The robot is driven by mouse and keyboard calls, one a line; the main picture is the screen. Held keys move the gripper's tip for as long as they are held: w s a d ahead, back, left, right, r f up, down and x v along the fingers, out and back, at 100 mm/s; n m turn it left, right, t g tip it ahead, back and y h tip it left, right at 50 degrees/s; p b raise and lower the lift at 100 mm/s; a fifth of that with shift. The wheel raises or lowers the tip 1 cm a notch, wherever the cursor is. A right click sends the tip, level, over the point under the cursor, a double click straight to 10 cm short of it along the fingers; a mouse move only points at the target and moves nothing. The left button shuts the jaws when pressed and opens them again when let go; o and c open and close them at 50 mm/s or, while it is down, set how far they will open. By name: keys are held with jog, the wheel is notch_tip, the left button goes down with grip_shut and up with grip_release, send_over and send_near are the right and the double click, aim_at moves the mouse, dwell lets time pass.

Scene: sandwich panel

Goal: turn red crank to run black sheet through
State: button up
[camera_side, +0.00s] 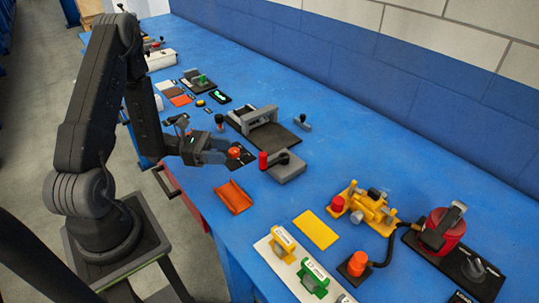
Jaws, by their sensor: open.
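A grey roller frame (257,117) stands on the blue bench near the middle of the view. A flat black sheet (281,141) lies at its near right side; I cannot tell whether its edge is between the rollers. An upright red handle (263,161), which looks like the crank grip, stands at the left end of a grey block (287,172) with a black knob. My gripper (227,152) is open, low over the bench, left of the red handle and apart from it. An orange-red knob (235,152) on a black plate appears right at its fingertips; contact cannot be told.
An orange tray (234,196) lies in front of my gripper. A yellow plate (316,230), a yellow device (368,209) and a red canister (443,232) are at the right. Small coloured parts (181,100) lie behind my gripper. Bare blue bench lies along the wall.

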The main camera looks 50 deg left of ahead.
jog(key=x, duration=1.3)
jog(key=shift+w+f+n+t, duration=0.3)
jog(key=shift+w, duration=0.15)
jog(key=shift+a, duration=0.1)
jog(key=shift+c, duration=0.2)
grip_shut()
